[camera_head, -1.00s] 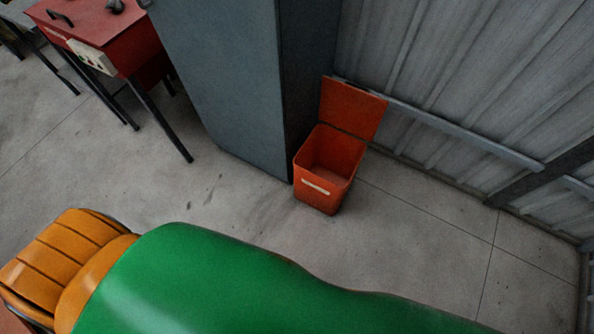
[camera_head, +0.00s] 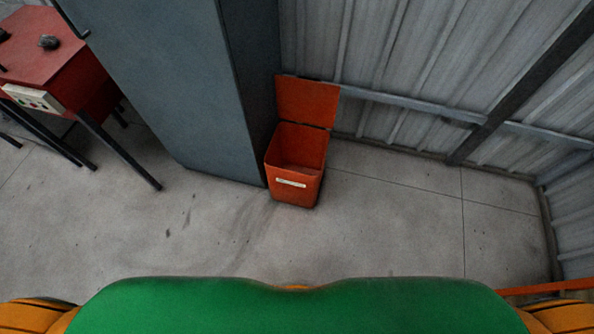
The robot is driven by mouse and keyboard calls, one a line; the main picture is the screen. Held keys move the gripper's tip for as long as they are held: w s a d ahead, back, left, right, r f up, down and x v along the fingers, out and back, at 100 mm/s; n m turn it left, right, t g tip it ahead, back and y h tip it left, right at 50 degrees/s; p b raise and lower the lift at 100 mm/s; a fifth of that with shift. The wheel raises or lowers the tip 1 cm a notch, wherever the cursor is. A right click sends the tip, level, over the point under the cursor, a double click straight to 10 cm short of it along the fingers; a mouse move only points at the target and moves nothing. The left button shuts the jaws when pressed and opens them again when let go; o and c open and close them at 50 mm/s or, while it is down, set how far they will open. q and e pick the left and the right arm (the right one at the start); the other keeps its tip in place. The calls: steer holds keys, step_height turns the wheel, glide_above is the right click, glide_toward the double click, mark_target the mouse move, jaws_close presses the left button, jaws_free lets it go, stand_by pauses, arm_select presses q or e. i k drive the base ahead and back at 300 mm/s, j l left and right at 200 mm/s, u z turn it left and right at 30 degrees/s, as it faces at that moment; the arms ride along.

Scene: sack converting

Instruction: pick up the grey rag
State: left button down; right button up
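I see no grey rag in the head view. Neither of my grippers is in view. An open orange bin (camera_head: 292,190) stands on the floor against the grey cabinet, with its lid (camera_head: 307,101) raised toward the wall. The part of its inside that I can see looks empty.
A tall grey cabinet (camera_head: 180,90) stands left of the bin. A red machine (camera_head: 50,60) on dark legs is at the far left. A corrugated metal wall (camera_head: 400,50) closes the back. An orange bar (camera_head: 545,287) shows at the lower right. Concrete floor (camera_head: 400,220) is clear right of the bin.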

mark_target(46, 40)
steer(key=u, duration=1.5)
steer(key=i+z, duration=0.1)
